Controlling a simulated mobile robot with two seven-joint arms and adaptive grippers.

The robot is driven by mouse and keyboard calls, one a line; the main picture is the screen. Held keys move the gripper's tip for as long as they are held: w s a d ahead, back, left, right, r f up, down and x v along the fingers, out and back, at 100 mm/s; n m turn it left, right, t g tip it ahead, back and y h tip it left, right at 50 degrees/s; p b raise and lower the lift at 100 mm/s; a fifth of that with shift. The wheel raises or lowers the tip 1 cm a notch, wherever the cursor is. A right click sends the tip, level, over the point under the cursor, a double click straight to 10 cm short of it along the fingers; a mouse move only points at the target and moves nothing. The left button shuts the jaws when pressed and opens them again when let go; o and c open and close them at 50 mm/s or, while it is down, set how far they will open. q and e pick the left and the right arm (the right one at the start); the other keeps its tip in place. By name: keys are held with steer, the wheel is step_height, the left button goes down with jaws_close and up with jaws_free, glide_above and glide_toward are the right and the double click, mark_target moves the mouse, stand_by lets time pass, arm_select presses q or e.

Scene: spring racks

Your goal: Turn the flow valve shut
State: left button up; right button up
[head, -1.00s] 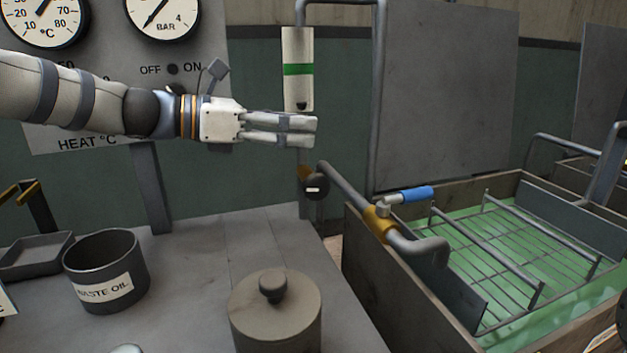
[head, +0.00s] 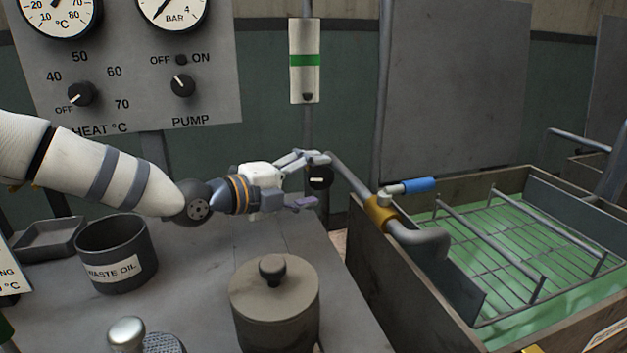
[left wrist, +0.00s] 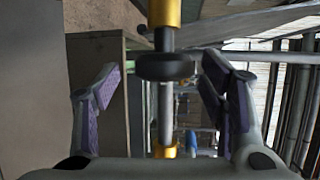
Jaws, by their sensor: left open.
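A round black knob with a white mark (head: 320,178) sits on the pipe below the flow tube; I take it as the flow valve. The flow tube (head: 304,75) is white with a green band and a dark float low in it. My left gripper (head: 310,181) is open at the knob, one finger above and one below in the head view. In the left wrist view the dark knob (left wrist: 165,67) lies between the spread fingers (left wrist: 160,90), with a gap each side. It is not gripped. My right gripper is not in view.
A lidded pot (head: 275,310) and a waste oil can (head: 112,258) stand on the bench. Right is a tank (head: 400,310) of green liquid with a wire rack; its pipe has a blue lever (head: 418,186). The panel (head: 130,55) carries heat and pump knobs.

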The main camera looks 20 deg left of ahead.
arm_select(q)
steer(key=shift+w+d+r, duration=0.1)
steer(key=shift+w+r, duration=0.05)
steer(key=shift+w, duration=0.05)
steer(key=c, duration=1.1)
steer(key=shift+r, duration=0.1)
